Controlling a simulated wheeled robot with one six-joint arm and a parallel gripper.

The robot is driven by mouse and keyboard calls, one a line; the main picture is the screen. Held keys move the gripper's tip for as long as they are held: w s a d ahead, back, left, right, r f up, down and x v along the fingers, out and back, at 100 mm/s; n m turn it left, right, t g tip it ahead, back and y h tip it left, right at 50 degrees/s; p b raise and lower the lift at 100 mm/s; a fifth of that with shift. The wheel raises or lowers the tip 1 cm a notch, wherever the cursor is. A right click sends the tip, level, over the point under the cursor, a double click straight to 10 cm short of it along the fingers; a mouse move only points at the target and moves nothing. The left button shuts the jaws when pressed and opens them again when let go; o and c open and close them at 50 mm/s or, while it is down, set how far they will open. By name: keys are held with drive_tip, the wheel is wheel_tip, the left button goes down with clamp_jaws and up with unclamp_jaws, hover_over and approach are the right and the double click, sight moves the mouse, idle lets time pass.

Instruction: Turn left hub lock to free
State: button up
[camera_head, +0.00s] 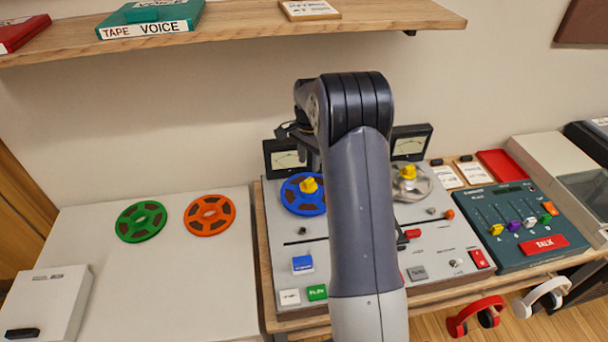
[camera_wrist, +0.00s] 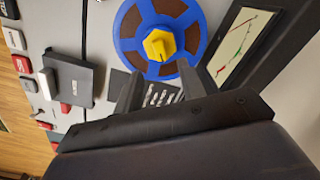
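The left hub lock (camera_head: 309,185) is a yellow knob at the centre of the blue reel (camera_head: 290,200) on the tape machine (camera_head: 285,240). In the wrist view the yellow hub lock (camera_wrist: 159,45) and blue reel (camera_wrist: 128,45) lie just beyond my fingertips. My gripper (camera_wrist: 160,78) is open and empty, its two dark fingers apart at the reel's near edge, with the knob roughly in line between them. They do not appear to touch the knob. In the head view my arm hides most of the gripper and the machine's middle.
A second yellow hub lock (camera_head: 408,172) sits on a silver reel at right. Two meters (camera_head: 284,158) (camera_head: 411,142) stand behind the reels. A wooden shelf (camera_head: 240,25) hangs above. Green (camera_head: 141,221) and orange (camera_head: 209,215) reels lie on the left table. A mixer (camera_head: 515,225) stands at right.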

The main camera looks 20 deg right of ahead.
sight(309, 180)
wheel_tip(309, 180, down, 7)
drive_tip(key=shift+f+p, duration=0.1)
drive_tip(key=shift+p, duration=0.45)
drive_tip(key=shift+c, duration=0.5)
clamp_jaws()
